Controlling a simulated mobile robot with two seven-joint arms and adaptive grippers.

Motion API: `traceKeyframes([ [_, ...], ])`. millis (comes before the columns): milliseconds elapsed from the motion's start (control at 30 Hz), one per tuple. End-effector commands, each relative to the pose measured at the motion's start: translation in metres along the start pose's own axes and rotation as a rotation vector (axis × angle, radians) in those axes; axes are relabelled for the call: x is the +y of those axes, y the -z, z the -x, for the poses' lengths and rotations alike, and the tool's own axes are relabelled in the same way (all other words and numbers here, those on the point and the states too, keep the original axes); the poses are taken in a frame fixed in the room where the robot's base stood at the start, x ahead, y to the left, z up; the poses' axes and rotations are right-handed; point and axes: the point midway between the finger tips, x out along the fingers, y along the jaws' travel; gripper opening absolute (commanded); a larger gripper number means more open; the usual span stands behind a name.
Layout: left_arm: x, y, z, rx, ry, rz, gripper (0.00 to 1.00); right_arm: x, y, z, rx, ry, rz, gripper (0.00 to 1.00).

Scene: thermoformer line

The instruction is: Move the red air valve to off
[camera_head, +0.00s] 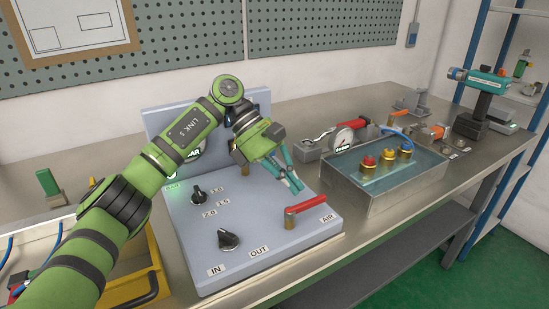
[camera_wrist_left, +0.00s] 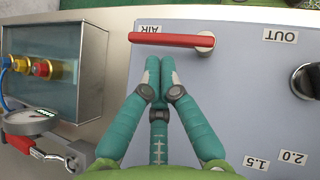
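The red air valve (camera_head: 306,204) is a lever handle on the grey control panel (camera_head: 258,270), near its front right corner by the AIR label. Its handle reaches from a pale round pivot toward the right edge. In the left wrist view the valve handle (camera_wrist_left: 170,39) lies sideways across the top, with the pivot at its right end. My left gripper (camera_head: 296,186) is over the panel, behind the valve in the head view. In the left wrist view its teal fingertips (camera_wrist_left: 160,77) are together with nothing between them, apart from the handle. My right gripper is out of view.
Two black knobs (camera_head: 228,239) stand on the panel, left of the valve. A metal tank (camera_head: 408,198) with red and yellow fittings stands right of the panel. A yellow bin (camera_head: 147,285) is at left.

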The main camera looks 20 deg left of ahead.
Motion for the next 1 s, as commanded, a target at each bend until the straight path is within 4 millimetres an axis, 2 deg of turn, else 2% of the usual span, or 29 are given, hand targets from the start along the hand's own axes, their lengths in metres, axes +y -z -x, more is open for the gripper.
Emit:
traceKeyframes([
  [33,0.001,0.000,0.013,0.001,-0.006,0.002,0.00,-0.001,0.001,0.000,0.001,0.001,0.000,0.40],
  [200,0.002,0.000,0.053,0.000,-0.008,0.003,0.00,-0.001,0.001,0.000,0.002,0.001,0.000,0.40],
  [400,0.002,0.001,0.083,0.001,-0.006,0.004,0.00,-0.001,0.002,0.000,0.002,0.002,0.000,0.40],
  [600,0.002,0.001,0.095,0.001,-0.005,0.003,0.00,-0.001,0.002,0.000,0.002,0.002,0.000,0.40],
  [1000,0.002,0.002,0.096,0.002,-0.005,0.003,0.00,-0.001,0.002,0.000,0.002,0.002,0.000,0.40],
])
